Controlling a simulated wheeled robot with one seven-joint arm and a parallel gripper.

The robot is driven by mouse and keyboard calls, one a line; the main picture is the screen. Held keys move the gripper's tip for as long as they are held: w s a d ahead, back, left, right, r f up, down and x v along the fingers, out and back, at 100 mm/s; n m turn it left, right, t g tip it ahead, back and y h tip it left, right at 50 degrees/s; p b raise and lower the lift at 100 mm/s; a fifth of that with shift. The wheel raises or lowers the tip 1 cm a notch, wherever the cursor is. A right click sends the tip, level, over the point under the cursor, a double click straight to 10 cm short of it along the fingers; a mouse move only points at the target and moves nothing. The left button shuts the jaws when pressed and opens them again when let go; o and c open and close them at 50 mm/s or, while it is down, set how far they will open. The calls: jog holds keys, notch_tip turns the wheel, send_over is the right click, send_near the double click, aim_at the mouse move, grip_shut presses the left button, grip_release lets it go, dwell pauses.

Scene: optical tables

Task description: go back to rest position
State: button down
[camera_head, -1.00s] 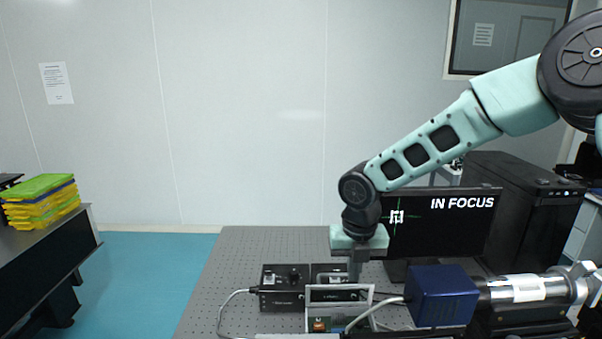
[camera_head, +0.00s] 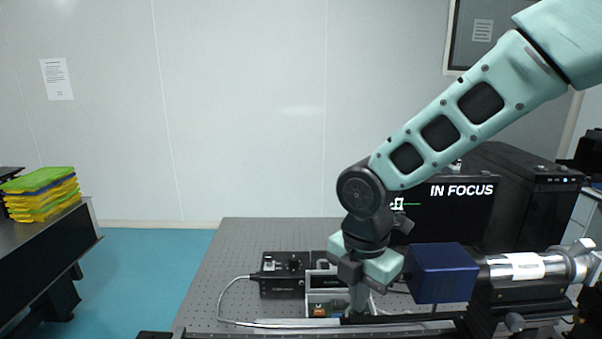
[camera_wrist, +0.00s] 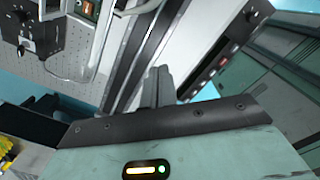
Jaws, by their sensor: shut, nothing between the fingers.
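My gripper (camera_head: 358,299) hangs from the teal arm over the optical table (camera_head: 235,262), with its fingers pointing down in the head view. It is just left of the blue box (camera_head: 436,272) and in front of a small open-fronted case (camera_head: 318,284). In the wrist view the fingers (camera_wrist: 157,88) show close together and empty. Whether they touch anything below is unclear.
A black control box (camera_head: 281,275) with a cable stands on the table. A silver cylinder (camera_head: 520,266) extends right of the blue box. Behind are a monitor (camera_head: 450,212) reading "IN FOCUS" and a black computer case (camera_head: 535,200). Yellow and green trays (camera_head: 40,195) sit far left.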

jog(key=s+d+f+m+b, duration=0.1)
jog(key=s+d+m+b, duration=0.1)
jog(key=s+m, duration=0.7)
jog(key=s+d+f+m+b, duration=0.2)
jog(key=s+m+b, duration=0.1)
jog(key=s+m, duration=0.6)
jog(key=shift+s+d+m+y+b, duration=0.15)
jog(key=shift+s+m+y+b, duration=0.2)
jog(key=shift+s, duration=0.6)
